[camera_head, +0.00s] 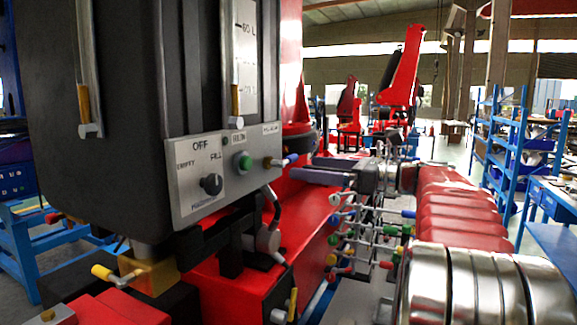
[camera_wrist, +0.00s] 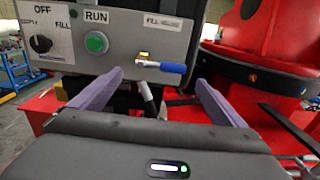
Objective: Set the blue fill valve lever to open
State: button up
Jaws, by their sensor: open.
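The blue fill valve lever (camera_head: 290,158) sticks out to the right from a brass valve at the right end of the grey control panel (camera_head: 225,172). In the wrist view the lever (camera_wrist: 172,68) lies nearly level, pointing right, under a label only partly readable as FILL. My gripper (camera_head: 298,174) is open, with its fingers close to the panel's right side. In the wrist view the two fingers of my gripper (camera_wrist: 160,82) stand apart, and the lever shows between and beyond them. Nothing is between the fingertips, and I cannot tell the exact gap to the lever.
The panel carries a black selector knob (camera_head: 211,184) and a green RUN button (camera_head: 243,160). A large black tank (camera_head: 110,110) stands above it. A yellow-handled valve (camera_head: 103,272) is below. Several coloured levers (camera_head: 345,235) and a blue shelf (camera_head: 520,140) are to the right.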

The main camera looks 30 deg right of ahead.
aim_at(288, 163)
jog(key=x, duration=0.7)
jog(key=shift+c, duration=0.7)
jog(key=c, duration=1.4)
